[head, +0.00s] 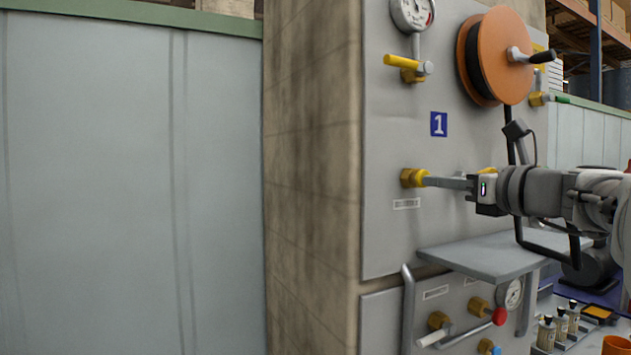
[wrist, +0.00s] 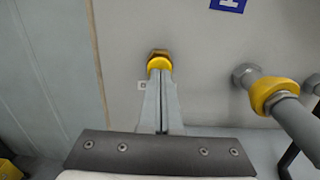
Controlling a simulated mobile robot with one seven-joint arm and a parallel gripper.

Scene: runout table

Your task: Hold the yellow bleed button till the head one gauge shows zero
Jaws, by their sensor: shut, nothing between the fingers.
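The yellow bleed button (head: 414,178) sits in a brass fitting on the grey panel, below the blue "1" plate (head: 438,124). It also shows in the wrist view (wrist: 159,62). My gripper (head: 428,181) points left at the panel with its fingers shut and empty. Its tips (wrist: 160,74) meet the front of the button or are very close; I cannot tell whether it is pressed in. A round white gauge (head: 411,13) is at the top of the panel, cut by the frame edge. Its needle is too small to read surely.
A yellow-handled valve (head: 404,63) is under the gauge. An orange reel (head: 498,57) juts out above my arm. A grey shelf (head: 490,256) juts out below it. In the wrist view, a grey pipe with a yellow collar (wrist: 272,95) stands right of my fingers.

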